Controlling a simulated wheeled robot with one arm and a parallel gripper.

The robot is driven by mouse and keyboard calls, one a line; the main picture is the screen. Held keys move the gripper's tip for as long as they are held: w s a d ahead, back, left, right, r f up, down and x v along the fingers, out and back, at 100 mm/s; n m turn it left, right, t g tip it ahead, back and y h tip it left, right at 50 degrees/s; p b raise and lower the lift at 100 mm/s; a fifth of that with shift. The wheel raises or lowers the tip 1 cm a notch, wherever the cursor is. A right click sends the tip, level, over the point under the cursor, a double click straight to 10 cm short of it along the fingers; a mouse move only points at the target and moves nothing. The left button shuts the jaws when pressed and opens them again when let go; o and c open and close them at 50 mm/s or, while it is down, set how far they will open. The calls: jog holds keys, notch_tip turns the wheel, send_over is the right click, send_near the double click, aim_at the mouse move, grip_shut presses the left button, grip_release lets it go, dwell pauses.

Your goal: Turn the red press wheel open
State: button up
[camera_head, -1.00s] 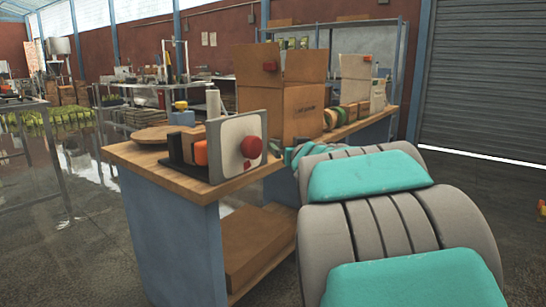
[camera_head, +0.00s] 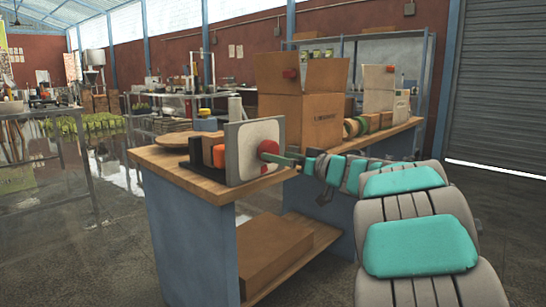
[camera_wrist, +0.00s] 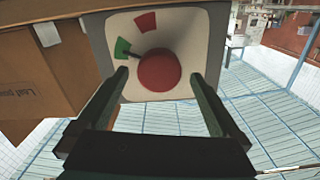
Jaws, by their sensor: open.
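The red press wheel (camera_head: 268,148) sits on the pale face of an upright grey panel (camera_head: 240,160) at the bench's near end. In the wrist view the wheel (camera_wrist: 158,71) is round, and a dark pointer beside it points toward a green mark (camera_wrist: 123,49). A red mark (camera_wrist: 146,23) is also on the face. My gripper (camera_wrist: 159,75) is open, with one dark finger on each side of the wheel; I cannot tell whether they touch it. In the head view my gripper (camera_head: 284,158) is right at the wheel, partly covering it.
The panel stands on a wooden-topped bench (camera_head: 185,178) with an orange block (camera_head: 219,155) behind it. A large cardboard box (camera_head: 300,118) stands further back on the bench. Open floor (camera_head: 110,240) lies to the left.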

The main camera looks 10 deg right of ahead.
aim_at(269, 152)
jog(key=shift+x, duration=2.1)
jog(key=shift+c, duration=0.2)
jog(key=shift+d, duration=0.1)
jog(key=c, duration=1.2)
